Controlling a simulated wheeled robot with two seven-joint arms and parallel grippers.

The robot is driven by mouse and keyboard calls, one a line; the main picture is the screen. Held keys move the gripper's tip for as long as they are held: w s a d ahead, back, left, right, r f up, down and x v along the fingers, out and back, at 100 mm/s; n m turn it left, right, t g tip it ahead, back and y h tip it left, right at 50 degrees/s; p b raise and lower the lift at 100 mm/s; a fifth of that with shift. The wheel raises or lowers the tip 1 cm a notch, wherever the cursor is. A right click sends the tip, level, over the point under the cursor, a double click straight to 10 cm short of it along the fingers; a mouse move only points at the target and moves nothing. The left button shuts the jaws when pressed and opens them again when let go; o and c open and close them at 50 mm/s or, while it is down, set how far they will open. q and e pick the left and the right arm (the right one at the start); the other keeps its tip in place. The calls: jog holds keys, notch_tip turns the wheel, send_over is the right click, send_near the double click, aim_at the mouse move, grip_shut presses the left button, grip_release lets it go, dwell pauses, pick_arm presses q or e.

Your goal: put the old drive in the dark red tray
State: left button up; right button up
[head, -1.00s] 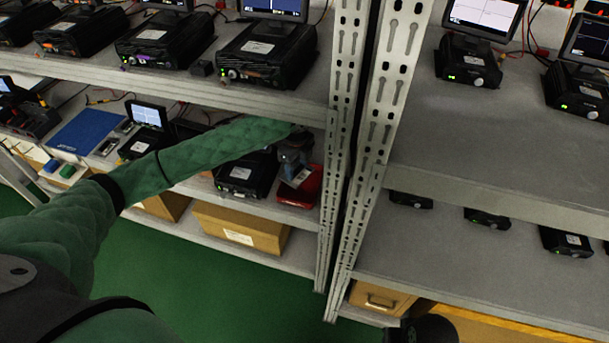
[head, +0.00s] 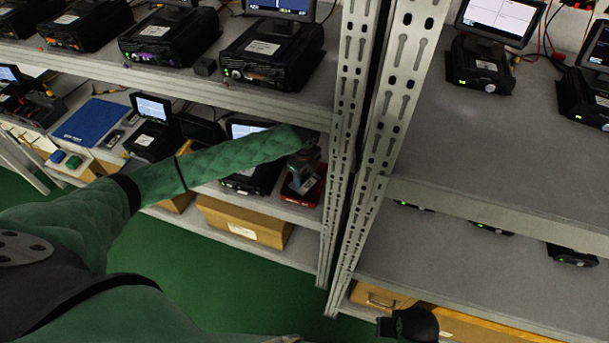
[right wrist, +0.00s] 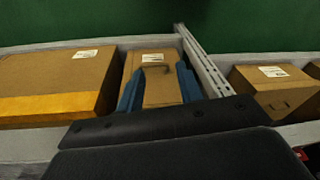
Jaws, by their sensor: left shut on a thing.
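The dark red tray (head: 316,194) stands on the middle shelf, at its right end by the upright post. My left gripper (head: 301,172) is over the tray in the head view, with its fingers pointing down. It is shut on the old drive (head: 298,186), a small dark piece mostly hidden by the gripper. I cannot tell whether the drive touches the tray floor. My right gripper (right wrist: 158,82) is open and empty, its blue fingers apart in the right wrist view, with a cardboard box (right wrist: 150,58) behind them.
A black unit with a lit screen (head: 250,178) stands left of the tray. The upper shelf edge (head: 200,88) runs above my left forearm. Metal posts (head: 350,130) stand right of the tray. A blue mat (head: 92,121) lies farther left. Cardboard boxes (head: 240,222) sit below.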

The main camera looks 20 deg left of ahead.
pick_arm(q)
jog(key=shift+w+f, duration=0.1)
jog(key=shift+f, duration=0.4)
pick_arm(e)
jog(key=shift+w+f, duration=0.1)
jog(key=shift+f, duration=0.3)
pick_arm(q)
jog(key=o, duration=1)
jog(key=shift+f, duration=0.15)
pick_arm(e)
jog(key=shift+f, duration=0.15)
